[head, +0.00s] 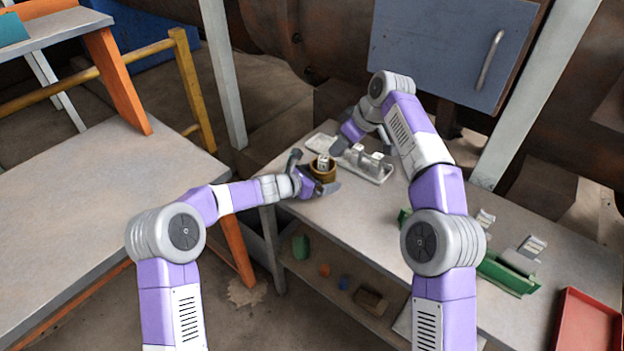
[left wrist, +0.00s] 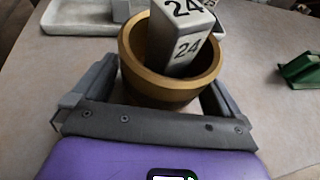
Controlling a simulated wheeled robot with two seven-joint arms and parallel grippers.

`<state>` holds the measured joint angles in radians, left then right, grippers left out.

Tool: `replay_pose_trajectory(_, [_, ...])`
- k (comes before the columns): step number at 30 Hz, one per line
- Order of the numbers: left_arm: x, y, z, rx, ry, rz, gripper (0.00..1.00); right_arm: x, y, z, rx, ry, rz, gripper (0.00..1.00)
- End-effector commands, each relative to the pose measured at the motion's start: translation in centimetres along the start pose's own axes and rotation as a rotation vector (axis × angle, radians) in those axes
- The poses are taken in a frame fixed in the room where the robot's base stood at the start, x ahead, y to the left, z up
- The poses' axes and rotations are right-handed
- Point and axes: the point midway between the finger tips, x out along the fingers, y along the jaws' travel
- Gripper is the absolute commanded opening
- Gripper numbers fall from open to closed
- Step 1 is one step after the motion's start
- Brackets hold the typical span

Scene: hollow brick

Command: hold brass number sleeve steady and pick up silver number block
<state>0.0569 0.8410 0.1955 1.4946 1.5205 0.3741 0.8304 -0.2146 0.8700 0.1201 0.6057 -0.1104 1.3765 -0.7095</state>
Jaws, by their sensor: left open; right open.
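The brass number sleeve (head: 323,176) stands on the workbench near its left end, and it also shows in the left wrist view (left wrist: 145,88). The silver number block (head: 323,162) sits inside it, tilted, with its top above the rim; the left wrist view shows "24" on the block (left wrist: 188,32). Its lower part is hidden in the sleeve. My left gripper (head: 311,174) is open, with a finger on either side of the sleeve; I cannot tell whether they touch it. My right gripper (head: 338,147) is open, just behind and above the block, apart from it.
A pale tray (head: 378,178) with silver blocks lies behind and right of the sleeve. Green holders (head: 507,275) and a red tray (head: 588,322) are farther right. A lower shelf (head: 325,287) holds small items. The bench between the pale tray and green holders is mostly clear.

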Motion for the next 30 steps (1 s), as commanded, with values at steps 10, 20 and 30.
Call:
replay_pose_trajectory(10, [1.26, -0.05, 0.04, 0.002, 0.0, -0.001, 1.0, -0.01, 0.0, -0.01, 0.0, 0.0, 0.0, 0.43])
replay_pose_trajectory(20, [1.22, -0.05, 0.04, 0.002, 0.0, -0.001, 0.63, -0.01, 0.0, -0.01, 0.0, 0.0, 0.0, 0.43])
replay_pose_trajectory(30, [1.21, -0.06, 0.04, 0.002, 0.0, -0.001, 0.34, 0.0, 0.0, 0.0, 0.0, 0.0, 0.0, 0.43])
